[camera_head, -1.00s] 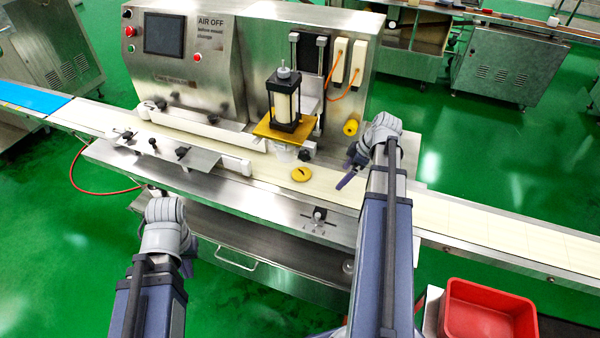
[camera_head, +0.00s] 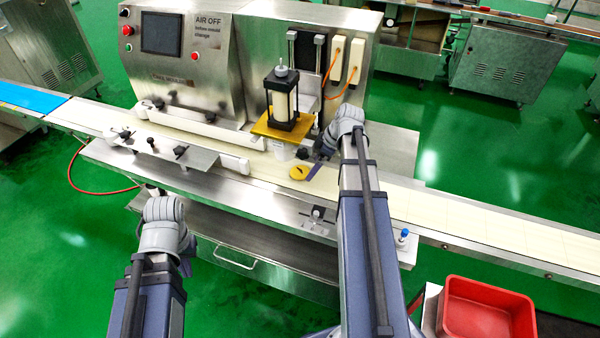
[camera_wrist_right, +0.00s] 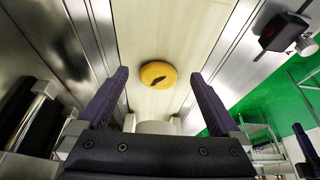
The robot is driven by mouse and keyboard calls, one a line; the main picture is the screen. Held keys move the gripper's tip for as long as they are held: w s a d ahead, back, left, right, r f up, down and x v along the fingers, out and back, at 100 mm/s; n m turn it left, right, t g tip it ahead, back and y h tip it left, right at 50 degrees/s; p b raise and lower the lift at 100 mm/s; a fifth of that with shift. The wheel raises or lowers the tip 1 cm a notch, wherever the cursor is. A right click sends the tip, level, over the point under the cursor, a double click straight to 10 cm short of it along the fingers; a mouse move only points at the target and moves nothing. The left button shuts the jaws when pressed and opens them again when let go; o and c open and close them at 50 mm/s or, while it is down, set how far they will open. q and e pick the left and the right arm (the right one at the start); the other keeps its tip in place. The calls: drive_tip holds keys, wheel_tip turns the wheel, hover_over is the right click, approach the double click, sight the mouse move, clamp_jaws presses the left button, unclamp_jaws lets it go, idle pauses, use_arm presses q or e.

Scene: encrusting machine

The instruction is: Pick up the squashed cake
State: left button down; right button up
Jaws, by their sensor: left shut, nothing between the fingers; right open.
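The squashed cake (camera_head: 299,173) is a flat, round yellow piece with a dark split on top. It lies on the pale conveyor belt below the machine's press. In the right wrist view the cake (camera_wrist_right: 157,74) lies ahead of the fingers, centred between them and apart from them. My right gripper (camera_head: 316,166) is at the cake's right side in the head view; its open fingers (camera_wrist_right: 158,98) show on both sides in the wrist view. My left gripper (camera_head: 187,262) is shut and empty, low in front of the machine and away from the belt.
The press with its yellow plate (camera_head: 283,127) stands just behind the cake, with a white cylinder under it. A metal guide plate (camera_head: 175,152) lies to the left. A red bin (camera_head: 487,312) is at the lower right. The belt on the right (camera_head: 480,222) is clear.

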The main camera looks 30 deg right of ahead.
sight(300, 171)
drive_tip(key=shift+w+a, duration=1.05)
drive_tip(key=shift+w, duration=0.2)
drive_tip(key=b+x, duration=0.3)
drive_tip(key=shift+s+d+f, duration=0.1)
drive_tip(key=shift+s, duration=0.05)
drive_tip(key=c, duration=1.2)
